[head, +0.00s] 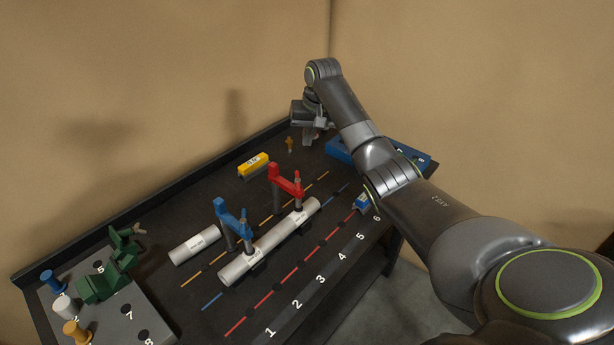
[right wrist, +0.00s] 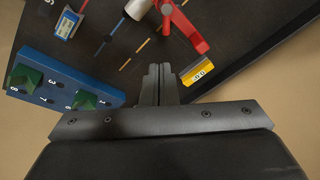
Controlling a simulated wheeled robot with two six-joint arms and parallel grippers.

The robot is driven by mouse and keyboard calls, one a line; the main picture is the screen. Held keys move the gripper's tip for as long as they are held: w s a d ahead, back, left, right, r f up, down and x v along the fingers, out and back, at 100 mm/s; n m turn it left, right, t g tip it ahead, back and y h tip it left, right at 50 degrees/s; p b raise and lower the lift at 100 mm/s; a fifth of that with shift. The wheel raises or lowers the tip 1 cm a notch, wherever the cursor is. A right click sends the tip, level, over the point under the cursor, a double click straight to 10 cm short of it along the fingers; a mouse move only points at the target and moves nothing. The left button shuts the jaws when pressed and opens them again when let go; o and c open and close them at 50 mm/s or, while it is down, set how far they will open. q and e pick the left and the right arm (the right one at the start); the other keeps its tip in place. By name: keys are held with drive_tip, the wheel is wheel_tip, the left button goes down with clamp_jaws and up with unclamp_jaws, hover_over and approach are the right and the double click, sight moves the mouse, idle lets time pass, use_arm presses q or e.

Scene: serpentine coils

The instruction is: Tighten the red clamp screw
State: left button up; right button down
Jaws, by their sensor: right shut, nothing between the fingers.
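The red clamp (head: 284,180) stands on the table with its arm reaching over the right part of a long white pipe (head: 268,241). Its screw (head: 298,190) is upright at the arm's right end, above the pipe. In the right wrist view the red clamp (right wrist: 186,25) is at the top, beyond my fingertips. My right gripper (head: 311,137) is at the table's far end, behind and apart from the clamp. Its fingers (right wrist: 159,70) are together and empty in the right wrist view. My left gripper is not in view.
A blue clamp (head: 231,217) stands over the same pipe. A yellow block (head: 253,165) lies behind the red clamp. A blue holed board (head: 343,150) is partly hidden by my right arm. A short white pipe (head: 194,245) and a grey holed board (head: 142,312) are at the left.

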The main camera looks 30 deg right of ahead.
drive_tip(key=s+d+f+m+t+y+b, duration=0.1)
drive_tip(key=s+d+f+m+t+b, duration=0.2)
drive_tip(key=d+f+t+b, duration=0.45)
use_arm(q)
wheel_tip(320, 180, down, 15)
drive_tip(key=b, duration=0.6)
use_arm(e)
drive_tip(key=s+a+f+m+t+y, duration=0.1)
drive_tip(key=s+f+m+t+y, duration=0.15)
drive_tip(key=s, duration=0.45)
drive_tip(key=s+a+f+m+t+y, duration=0.1)
drive_tip(key=s+a+m+t+y, duration=0.15)
drive_tip(key=s, duration=0.45)
drive_tip(key=p, duration=0.2)
approach(298, 183)
drive_tip(key=w+d, duration=0.2)
drive_tip(key=w, duration=0.1)
use_arm(q)
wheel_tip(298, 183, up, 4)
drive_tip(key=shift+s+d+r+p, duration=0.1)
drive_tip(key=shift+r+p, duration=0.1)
drive_tip(key=shift+p, duration=0.85)
use_arm(e)
drive_tip(key=shift+h, duration=0.5)
drive_tip(key=a, duration=0.1)
drive_tip(key=w+a, duration=0.1)
drive_tip(key=a+f, duration=0.1)
drive_tip(key=a, duration=0.1)
drive_tip(key=shift+w+f, duration=0.1)
drive_tip(key=shift+w, duration=0.3)
